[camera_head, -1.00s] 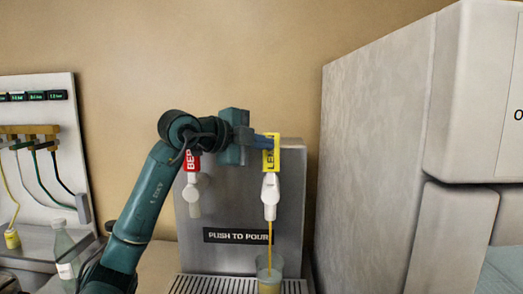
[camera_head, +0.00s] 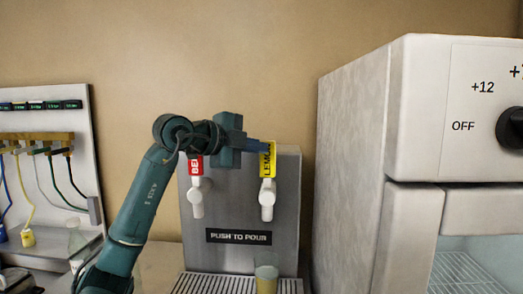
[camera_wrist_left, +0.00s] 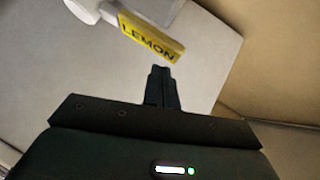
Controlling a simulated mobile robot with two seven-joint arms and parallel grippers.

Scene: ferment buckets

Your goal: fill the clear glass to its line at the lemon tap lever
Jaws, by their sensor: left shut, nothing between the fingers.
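The yellow lemon tap lever (camera_head: 268,160) stands on a white spout on the right of the steel dispenser (camera_head: 235,250). It also shows in the left wrist view (camera_wrist_left: 150,40). My left gripper (camera_head: 262,146) is shut and empty, with its fingertips close beside the lever in the head view. In the left wrist view the closed fingers (camera_wrist_left: 162,80) show a small gap to the lever. No stream shows at the spout. I cannot make out the line on the glass.
A red-labelled tap lever (camera_head: 196,166) stands left of the lemon one. A large white cabinet (camera_head: 350,190) with a dial stands close on the right.

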